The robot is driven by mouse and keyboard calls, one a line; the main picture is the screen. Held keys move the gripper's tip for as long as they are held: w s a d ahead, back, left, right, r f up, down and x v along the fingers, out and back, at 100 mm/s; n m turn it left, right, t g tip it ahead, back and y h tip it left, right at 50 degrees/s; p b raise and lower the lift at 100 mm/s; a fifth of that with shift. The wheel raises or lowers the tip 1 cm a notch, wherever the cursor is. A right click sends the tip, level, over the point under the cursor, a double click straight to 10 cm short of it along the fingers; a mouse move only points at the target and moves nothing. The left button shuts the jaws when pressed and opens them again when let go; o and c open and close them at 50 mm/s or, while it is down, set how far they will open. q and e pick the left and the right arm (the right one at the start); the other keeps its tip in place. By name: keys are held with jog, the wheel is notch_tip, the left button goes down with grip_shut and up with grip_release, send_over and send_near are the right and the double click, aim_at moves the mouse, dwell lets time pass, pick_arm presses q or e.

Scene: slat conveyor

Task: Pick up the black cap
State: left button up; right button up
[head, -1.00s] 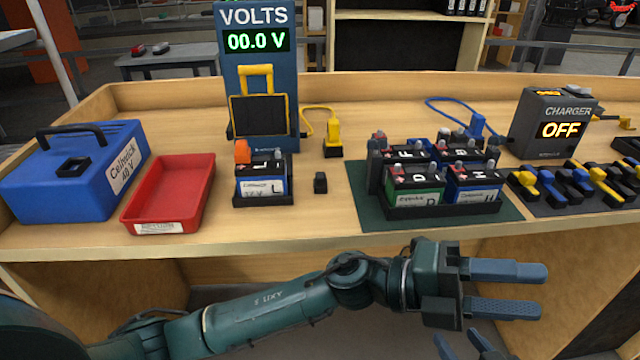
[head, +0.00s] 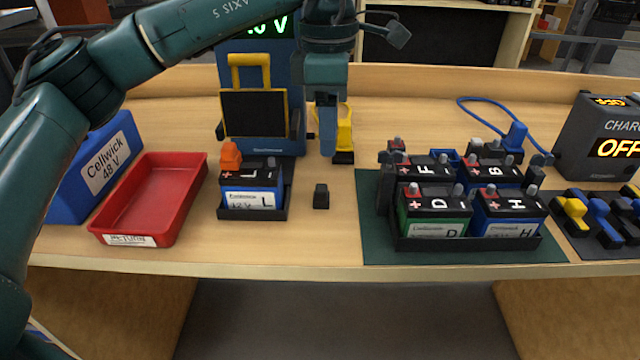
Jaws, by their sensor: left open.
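The black cap (head: 321,196) is a small dark block standing on the wooden bench, just right of battery L (head: 252,190) in its black holder. My left gripper (head: 326,138) hangs above the bench with its blue-grey fingers pointing down. In the picture it is above the cap, apart from it. It is open and empty, seen nearly edge-on, so one finger partly covers the other. The cap is fully in sight. My right gripper is out of view.
A yellow plug (head: 344,148) stands behind the gripper fingers, near the voltmeter (head: 262,125). A red tray (head: 150,200) is at left. Several batteries, including battery D (head: 432,212), stand on a green mat (head: 378,240) at right. The bench front around the cap is clear.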

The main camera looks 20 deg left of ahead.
pick_arm(q)
send_over(322, 187)
jog(key=f, duration=0.7)
jog(key=shift+s+d, duration=0.15)
jog(key=shift+s, duration=0.1)
jog(key=shift+w+f+p, duration=0.2)
jog(key=shift+f+p, duration=0.25)
jog(key=shift+f, duration=2.2)
jog(key=shift+c, duration=0.4)
jog(key=c, duration=1)
jog(key=shift+o, duration=0.2)
jog(key=shift+r, duration=0.1)
